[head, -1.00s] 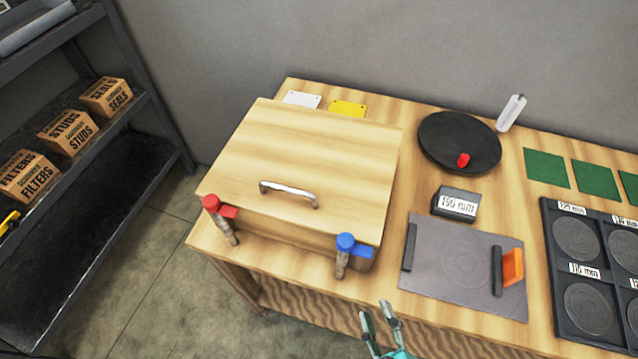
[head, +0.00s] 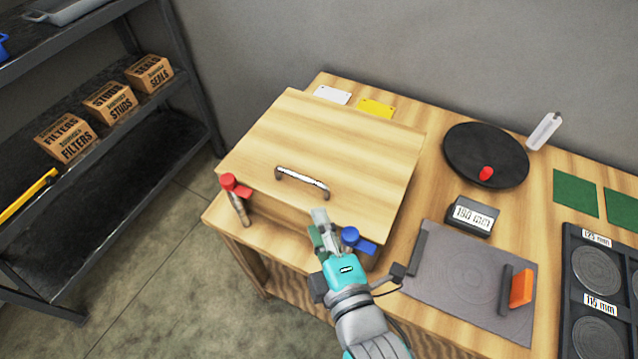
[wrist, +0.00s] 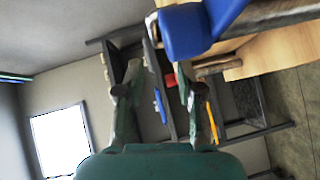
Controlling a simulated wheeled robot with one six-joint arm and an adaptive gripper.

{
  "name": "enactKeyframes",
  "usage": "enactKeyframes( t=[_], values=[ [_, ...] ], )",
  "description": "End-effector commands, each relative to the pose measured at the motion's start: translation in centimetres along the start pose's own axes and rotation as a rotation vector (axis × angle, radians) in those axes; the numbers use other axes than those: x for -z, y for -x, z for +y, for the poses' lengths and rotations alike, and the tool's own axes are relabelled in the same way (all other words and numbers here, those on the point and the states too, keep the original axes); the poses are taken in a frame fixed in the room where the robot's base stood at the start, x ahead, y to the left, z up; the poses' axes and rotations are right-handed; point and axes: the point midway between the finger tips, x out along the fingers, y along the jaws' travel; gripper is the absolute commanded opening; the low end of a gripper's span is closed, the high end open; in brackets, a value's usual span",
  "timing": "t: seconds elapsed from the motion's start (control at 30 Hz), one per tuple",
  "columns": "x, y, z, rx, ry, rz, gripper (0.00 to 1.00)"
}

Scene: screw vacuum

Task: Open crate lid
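The wooden crate's lid (head: 330,135) lies flat and closed on the crate body (head: 270,208). A metal bar handle (head: 302,181) sits near the lid's front edge. A red-topped latch (head: 229,183) is at the crate's front left and a blue-topped latch (head: 351,237) at its front right. My gripper (head: 320,222) is just left of the blue latch, in front of the lid edge, below and right of the handle. In the wrist view the fingers (wrist: 154,80) are apart with nothing between them, and the blue latch (wrist: 186,32) looms close above them.
Right of the crate on the bench are a grey plate (head: 462,275) with an orange grip, a 150 mm block (head: 472,214), a black disc (head: 486,152) and a disc tray (head: 570,255). White and yellow cards lie behind the crate. A shelf (head: 150,150) with boxes stands left.

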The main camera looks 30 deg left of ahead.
Motion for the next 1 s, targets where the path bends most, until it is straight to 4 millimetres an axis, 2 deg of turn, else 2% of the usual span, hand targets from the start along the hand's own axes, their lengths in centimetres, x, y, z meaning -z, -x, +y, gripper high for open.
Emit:
enactKeyframes(
  t=[0.1,0.27,0.7,0.83,1.0],
  values=[
    [0.6,-0.5,0.8,-0.012,0.027,0.009,0.37],
    [0.6,-1.6,0.9,-0.013,0.031,0.009,0.37],
    [0.7,-8.7,1.0,-0.012,0.03,0.009,0.37],
    [0.7,-10.2,1.0,-0.012,0.029,0.009,0.37],
    [0.7,-11.1,1.0,-0.012,0.029,0.008,0.37]
  ],
)
